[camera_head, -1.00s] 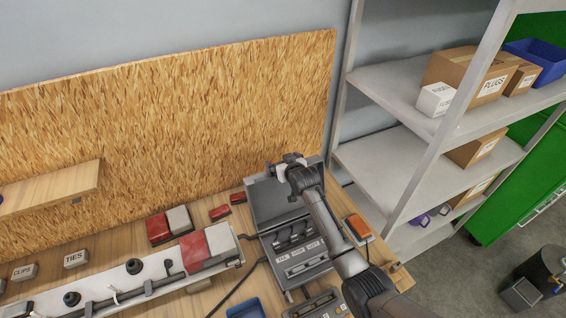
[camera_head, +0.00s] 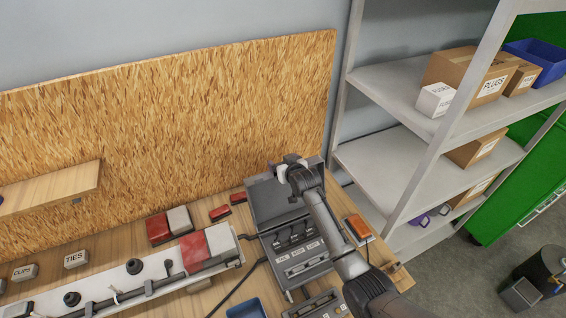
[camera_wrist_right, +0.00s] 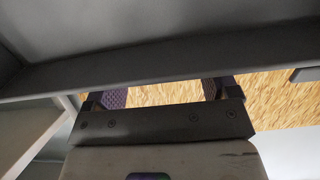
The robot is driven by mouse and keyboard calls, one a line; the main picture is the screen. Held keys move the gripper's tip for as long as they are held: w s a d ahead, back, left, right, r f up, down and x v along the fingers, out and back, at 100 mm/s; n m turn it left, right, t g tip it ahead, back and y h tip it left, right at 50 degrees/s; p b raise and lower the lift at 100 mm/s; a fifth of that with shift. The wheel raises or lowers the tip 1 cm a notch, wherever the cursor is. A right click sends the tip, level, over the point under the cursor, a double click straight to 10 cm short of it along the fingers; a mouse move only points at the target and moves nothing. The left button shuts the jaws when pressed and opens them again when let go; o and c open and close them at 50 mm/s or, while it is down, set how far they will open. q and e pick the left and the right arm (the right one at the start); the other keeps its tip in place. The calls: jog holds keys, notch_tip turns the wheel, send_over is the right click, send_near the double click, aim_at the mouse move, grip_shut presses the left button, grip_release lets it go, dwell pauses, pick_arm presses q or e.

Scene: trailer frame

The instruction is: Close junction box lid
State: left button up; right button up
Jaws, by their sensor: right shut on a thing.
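The junction box (camera_head: 297,256) is a grey box on the bench with switches and labels inside. Its grey lid (camera_head: 273,203) stands open, tilted up at the back of the box. My right gripper (camera_head: 287,165) is at the lid's top edge and shut on it; the arm hides part of the lid and box. In the right wrist view the lid (camera_wrist_right: 150,66) crosses the picture as a grey panel, with the gripper's purple-padded fingers (camera_wrist_right: 165,92) at its edge. My left gripper is not in view.
An orange-topped box (camera_head: 358,227) sits right of the junction box. Red and grey blocks (camera_head: 208,247) and a long rail (camera_head: 130,285) lie to the left. A chipboard panel (camera_head: 170,135) stands behind the bench. A metal shelf (camera_head: 400,170) with boxes rises at the right.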

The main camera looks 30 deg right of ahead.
jog(key=shift+s+a+r, duration=0.1)
jog(key=shift+s+r, duration=0.1)
jog(key=shift+s, duration=0.25)
jog(key=s+a+t+h+p, duration=0.1)
jog(key=s+t, duration=0.4)
jog(key=s, duration=0.8)
jog(key=shift+s+a+r+t, duration=0.25)
jog(key=shift+s+a+t, duration=0.1)
jog(key=shift+a, duration=0.3)
jog(key=shift+f, duration=0.1)
jog(key=o, duration=1.2)
jog(key=shift+c, duration=0.2)
jog(key=shift+s, duration=0.1)
